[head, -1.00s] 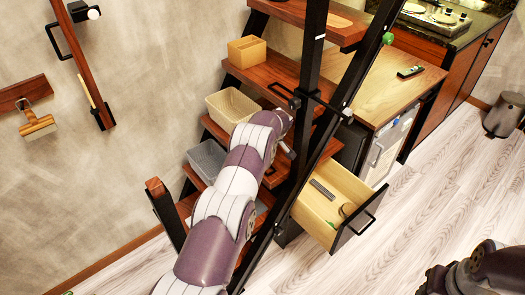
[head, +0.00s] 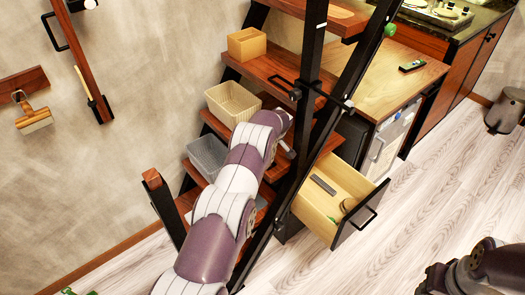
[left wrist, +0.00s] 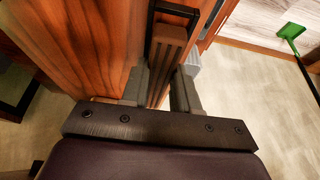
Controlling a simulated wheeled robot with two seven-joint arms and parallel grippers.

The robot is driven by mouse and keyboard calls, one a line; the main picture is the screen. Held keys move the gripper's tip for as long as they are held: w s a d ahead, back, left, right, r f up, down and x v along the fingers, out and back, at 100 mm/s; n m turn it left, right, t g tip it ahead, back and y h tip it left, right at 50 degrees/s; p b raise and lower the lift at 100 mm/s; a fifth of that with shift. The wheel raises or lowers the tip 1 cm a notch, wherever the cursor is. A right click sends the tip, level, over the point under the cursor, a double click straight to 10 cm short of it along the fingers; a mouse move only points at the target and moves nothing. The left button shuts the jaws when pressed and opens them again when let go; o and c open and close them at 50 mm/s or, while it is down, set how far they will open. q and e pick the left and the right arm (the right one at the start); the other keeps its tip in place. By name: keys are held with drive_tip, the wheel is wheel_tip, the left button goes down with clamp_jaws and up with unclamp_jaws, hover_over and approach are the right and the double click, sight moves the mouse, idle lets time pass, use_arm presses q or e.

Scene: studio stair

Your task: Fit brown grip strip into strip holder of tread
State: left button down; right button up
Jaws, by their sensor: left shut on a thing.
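The brown grip strip (left wrist: 166,58) is ridged and stands lengthwise between the fingers of my left gripper (left wrist: 161,88), which is shut on it. The black strip holder (left wrist: 177,10) is at the strip's far end, on the edge of the wooden tread (left wrist: 90,40). The strip's far end overlaps the holder in the left wrist view; I cannot tell how deep it sits. In the head view my left arm reaches up to the stair, and its gripper is mostly hidden near the black rail. Part of my right arm (head: 480,268) shows at the lower right; its finger state is unclear.
A beige basket (head: 232,103), a grey basket (head: 207,157) and a tan box (head: 247,44) stand on treads. Black rails cross near my arm. An open drawer (head: 345,222) juts out on the right.

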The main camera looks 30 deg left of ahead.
use_arm(q)
drive_tip(key=c, duration=0.8)
unclamp_jaws()
drive_tip(key=shift+d+r, duration=0.1)
drive_tip(key=shift+r, duration=0.3)
drive_tip(key=v, duration=0.4)
drive_tip(key=shift+s+d+r, duration=0.15)
drive_tip(key=shift+s+d, duration=0.05)
drive_tip(key=shift+d, duration=0.3)
drive_tip(key=s+d, duration=0.1)
drive_tip(key=d, duration=0.2)
drive_tip(key=s+d, duration=0.2)
drive_tip(key=d, duration=0.1)
drive_tip(key=s+d, duration=0.1)
drive_tip(key=d, duration=0.3)
drive_tip(key=shift+s+d, duration=0.15)
drive_tip(key=shift+s, duration=0.1)
